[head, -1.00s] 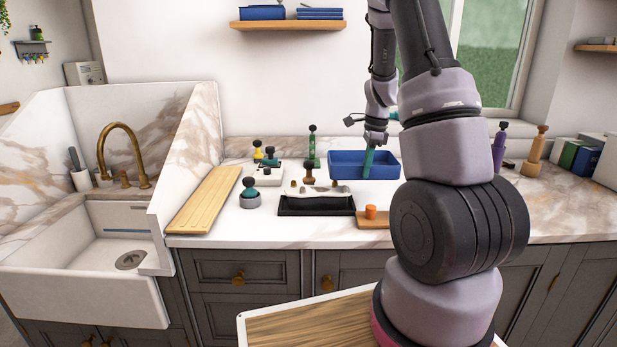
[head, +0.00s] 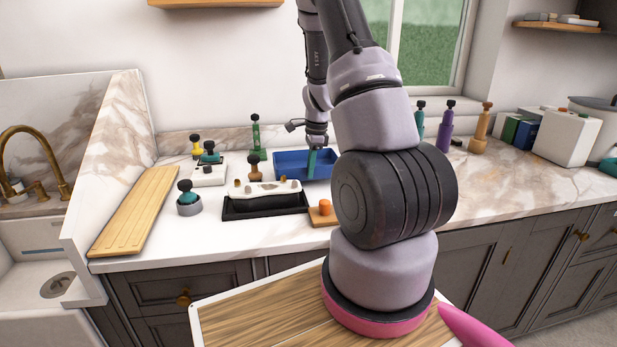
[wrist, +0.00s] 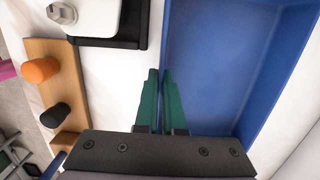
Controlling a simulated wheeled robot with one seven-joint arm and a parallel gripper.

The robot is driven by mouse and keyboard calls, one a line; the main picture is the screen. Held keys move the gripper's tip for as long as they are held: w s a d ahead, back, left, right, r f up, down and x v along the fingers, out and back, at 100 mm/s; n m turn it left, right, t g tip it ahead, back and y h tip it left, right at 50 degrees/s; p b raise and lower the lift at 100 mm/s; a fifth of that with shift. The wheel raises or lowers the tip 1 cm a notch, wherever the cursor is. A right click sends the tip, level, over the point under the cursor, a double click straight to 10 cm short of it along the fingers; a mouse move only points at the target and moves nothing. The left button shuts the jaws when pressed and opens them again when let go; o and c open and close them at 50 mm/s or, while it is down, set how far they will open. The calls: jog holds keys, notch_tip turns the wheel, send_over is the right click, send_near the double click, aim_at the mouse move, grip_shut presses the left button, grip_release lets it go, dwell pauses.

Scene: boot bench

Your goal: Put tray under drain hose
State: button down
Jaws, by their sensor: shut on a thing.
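The blue tray (head: 288,170) is a shallow rectangular box at the back of the counter, against the low backsplash. My gripper (head: 311,160) comes down on its near wall, and my arm covers its right end. In the wrist view, my gripper's green fingers (wrist: 161,100) stand on either side of one wall of the blue tray (wrist: 215,65), shut on it. The tray looks empty. I cannot make out a drain hose in either view.
A black tray with a white piece (head: 265,205) lies just in front of the blue tray. A small wooden board with an orange knob (head: 324,208) is beside it. Dark-topped stampers and a wooden board (head: 135,212) are left. The right counter (head: 510,185) has clear room.

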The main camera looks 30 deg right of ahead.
jog(key=shift+f, duration=1.3)
jog(key=shift+f, duration=0.1)
jog(key=c, duration=1)
grip_release()
